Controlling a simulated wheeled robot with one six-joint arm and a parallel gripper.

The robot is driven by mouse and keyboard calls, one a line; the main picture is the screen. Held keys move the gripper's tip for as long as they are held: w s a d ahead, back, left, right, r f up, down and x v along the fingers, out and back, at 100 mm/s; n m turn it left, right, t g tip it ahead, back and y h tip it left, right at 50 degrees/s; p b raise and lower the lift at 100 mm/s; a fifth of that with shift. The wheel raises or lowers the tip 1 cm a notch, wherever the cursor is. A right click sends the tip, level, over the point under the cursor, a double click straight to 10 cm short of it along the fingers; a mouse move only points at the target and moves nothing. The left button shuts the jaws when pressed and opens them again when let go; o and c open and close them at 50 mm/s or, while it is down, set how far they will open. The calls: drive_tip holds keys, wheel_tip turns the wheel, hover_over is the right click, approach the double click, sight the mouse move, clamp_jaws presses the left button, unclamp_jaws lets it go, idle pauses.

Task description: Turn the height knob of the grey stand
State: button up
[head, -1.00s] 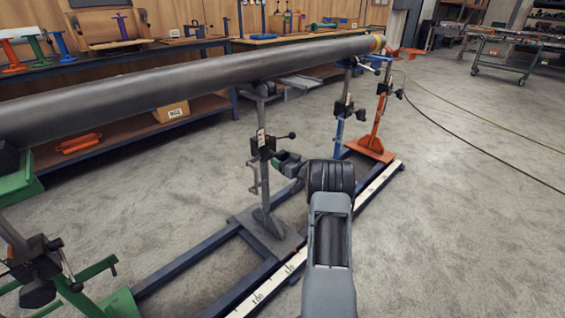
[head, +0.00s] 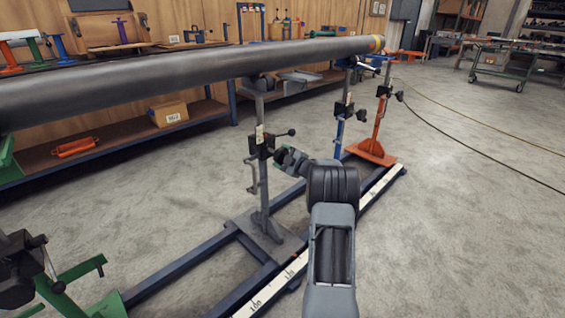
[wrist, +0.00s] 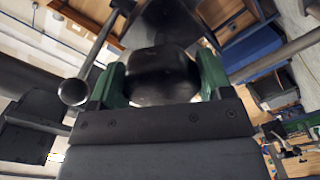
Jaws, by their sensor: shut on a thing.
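The grey stand (head: 259,105) stands upright under the long grey pipe (head: 190,77), on a blue rail frame. A black clamp block (head: 260,147) sits on its post, with a ball-ended lever (head: 283,134) pointing right. My gripper (head: 280,156) reaches the block from the right. In the wrist view a dark rounded knob (wrist: 158,72) lies between the green fingers of my gripper (wrist: 160,88), which are shut on it from both sides. The lever's ball (wrist: 74,92) is just left of the left finger. In the head view the gripper mostly hides the knob.
A blue stand (head: 340,112) and an orange stand (head: 379,115) stand farther back along the pipe. A green stand (head: 75,280) is at the lower left. The rail has a white scale (head: 290,272). The floor to the right is clear, with cables lying on it.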

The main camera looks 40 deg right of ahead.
drive_tip(key=n+b, duration=0.1)
drive_tip(key=n, duration=0.4)
drive_tip(key=shift+n, duration=0.3)
idle(0.5)
drive_tip(key=o, duration=0.9)
drive_tip(key=shift+r, duration=0.1)
drive_tip(key=shift+s+d, duration=0.1)
drive_tip(key=shift+s, duration=0.05)
drive_tip(key=shift+s+d+p, duration=0.4)
drive_tip(key=shift+s+p, duration=0.2)
drive_tip(key=shift+s, duration=1.65)
drive_tip(key=shift+s+d+p, duration=0.4)
drive_tip(key=shift+s+p, duration=0.25)
drive_tip(key=shift+s, duration=1.55)
drive_tip(key=shift+s+d+p, duration=0.4)
drive_tip(key=shift+s+p, duration=0.2)
drive_tip(key=shift+s, duration=1.65)
drive_tip(key=shift+w+r, duration=0.1)
